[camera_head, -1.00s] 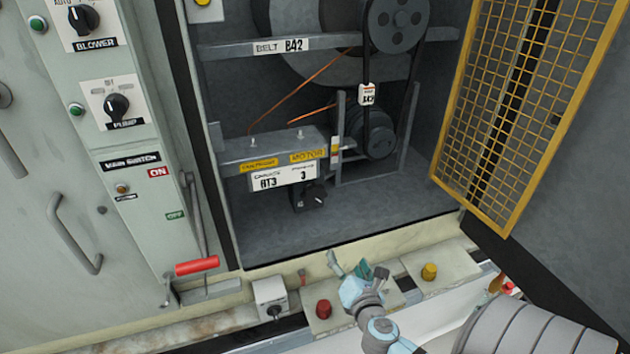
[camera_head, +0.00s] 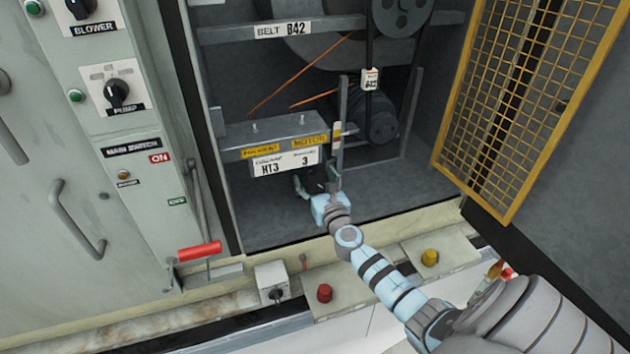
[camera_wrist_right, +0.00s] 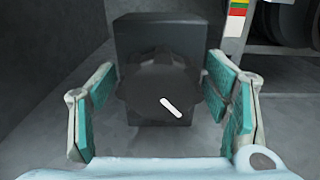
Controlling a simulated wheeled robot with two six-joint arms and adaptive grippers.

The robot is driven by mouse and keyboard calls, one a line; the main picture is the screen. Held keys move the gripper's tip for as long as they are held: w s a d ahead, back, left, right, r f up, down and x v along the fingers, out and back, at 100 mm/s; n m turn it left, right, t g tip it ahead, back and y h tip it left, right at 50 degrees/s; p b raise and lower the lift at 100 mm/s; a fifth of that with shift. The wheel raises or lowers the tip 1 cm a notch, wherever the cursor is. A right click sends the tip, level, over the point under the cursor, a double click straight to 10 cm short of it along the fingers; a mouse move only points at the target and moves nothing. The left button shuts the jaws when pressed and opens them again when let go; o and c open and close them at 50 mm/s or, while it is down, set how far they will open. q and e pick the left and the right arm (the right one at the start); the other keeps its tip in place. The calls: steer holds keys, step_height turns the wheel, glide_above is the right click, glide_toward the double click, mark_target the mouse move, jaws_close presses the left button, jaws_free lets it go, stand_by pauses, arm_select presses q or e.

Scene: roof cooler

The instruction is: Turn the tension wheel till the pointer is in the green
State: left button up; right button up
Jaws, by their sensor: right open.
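The tension wheel (camera_wrist_right: 148,88) is a dark lobed knob with a white mark slanting down to the right, on the front of a dark box (camera_wrist_right: 160,38). It fills the middle of the right wrist view. My right gripper (camera_head: 318,182) is open, with its teal-padded fingers on either side of the wheel; I cannot tell whether they touch it. In the head view the gripper mostly hides the wheel. A coloured gauge strip (camera_wrist_right: 237,22) shows at the upper right of the wrist view, and as a small pale strip (camera_head: 337,136) in the head view. I cannot make out its pointer.
The labelled motor bracket (camera_head: 270,135) lies just above my gripper. The belt and pulley (camera_head: 380,115) are behind to the right. A yellow mesh door (camera_head: 520,100) stands open at the right. Red (camera_head: 324,293) and yellow (camera_head: 430,258) buttons sit on the front ledge.

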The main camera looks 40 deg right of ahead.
steer(key=shift+s, duration=0.1)
steer(key=shift+c, duration=0.6)
steer(key=c, duration=1)
steer(key=shift+c, duration=0.2)
steer(key=shift+m, duration=0.4)
steer(key=m+b, duration=0.1)
steer(key=m, duration=0.3)
steer(key=shift+d+f+m+b, duration=0.1)
steer(key=shift+f+m+b, duration=0.05)
steer(key=shift+m+b, duration=0.15)
steer(key=m+b, duration=0.2)
steer(key=m, duration=0.3)
steer(key=shift+d+f, duration=0.1)
steer(key=shift+d, duration=0.05)
steer(key=m+b, duration=0.2)
steer(key=m, duration=0.3)
steer(key=shift+f+m, duration=0.15)
steer(key=shift+m, duration=0.25)
steer(key=m+b, duration=0.2)
steer(key=m, duration=0.2)
steer(key=shift+s, duration=0.1)
steer(key=shift+m, duration=0.3)
